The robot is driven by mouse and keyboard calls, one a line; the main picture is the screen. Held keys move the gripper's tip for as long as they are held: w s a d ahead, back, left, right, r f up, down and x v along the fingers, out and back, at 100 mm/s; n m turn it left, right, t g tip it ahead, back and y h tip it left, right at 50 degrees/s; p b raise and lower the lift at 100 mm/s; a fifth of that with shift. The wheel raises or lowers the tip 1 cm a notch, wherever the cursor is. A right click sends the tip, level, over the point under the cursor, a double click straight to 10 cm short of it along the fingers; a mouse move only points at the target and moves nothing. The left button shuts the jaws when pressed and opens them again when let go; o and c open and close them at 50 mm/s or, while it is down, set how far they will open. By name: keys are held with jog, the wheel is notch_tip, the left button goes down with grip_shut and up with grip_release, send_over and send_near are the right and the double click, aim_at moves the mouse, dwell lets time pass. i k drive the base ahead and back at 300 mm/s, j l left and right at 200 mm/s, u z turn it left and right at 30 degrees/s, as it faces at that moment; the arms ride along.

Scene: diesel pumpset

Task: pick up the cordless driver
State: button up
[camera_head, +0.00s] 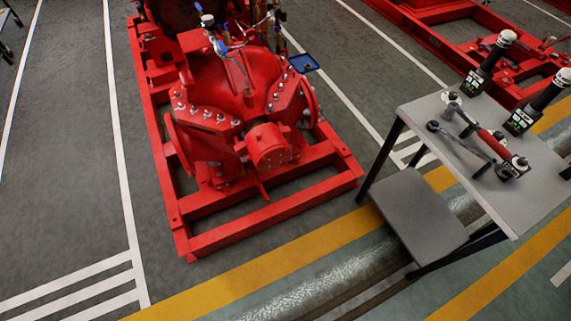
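Several hand tools lie close together on the grey table (535,195) at the right. A long red tool (491,139) with a dark end lies slantwise across it. It may be the cordless driver, but it is too small to tell for sure. A grey bar-like tool (462,145) with a round dark head lies beside it on the left, and their lower right ends are close together or overlap. My gripper is not in view.
Two black upright devices with white tops, one at the back (486,66) and one at the right (535,103), stand near the tools. A lower grey seat or shelf (418,215) juts out at the table's left. The red pumpset (240,110) stands left on its frame, with open floor between.

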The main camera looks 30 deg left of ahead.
aim_at(506, 38)
jog(key=i+j, duration=0.1)
jog(key=i, duration=0.8)
